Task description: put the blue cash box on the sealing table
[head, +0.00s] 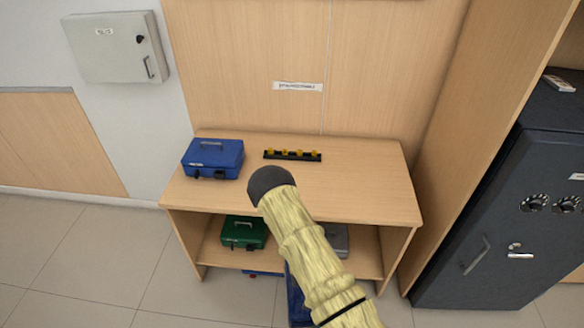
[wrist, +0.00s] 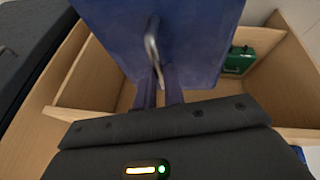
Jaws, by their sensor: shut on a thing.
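In the wrist view, my gripper (wrist: 158,86) is shut on the metal handle of a blue cash box (wrist: 200,35), whose large face fills the upper middle. In the head view, a strip of blue (head: 296,302) beside my yellow-sleeved arm looks like part of this held box; the arm hides the rest and my gripper. Another blue cash box (head: 213,158) sits upright on the top left of a wooden table (head: 365,190). No label legibly names the sealing table, so I cannot tell if this is it.
A black strip with yellow knobs (head: 292,155) lies at the table's back. A green box (head: 244,233) and a grey box (head: 337,239) stand on the lower shelf; something blue (head: 262,273) shows below. A dark safe (head: 500,230) stands right. The tabletop's right side is clear.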

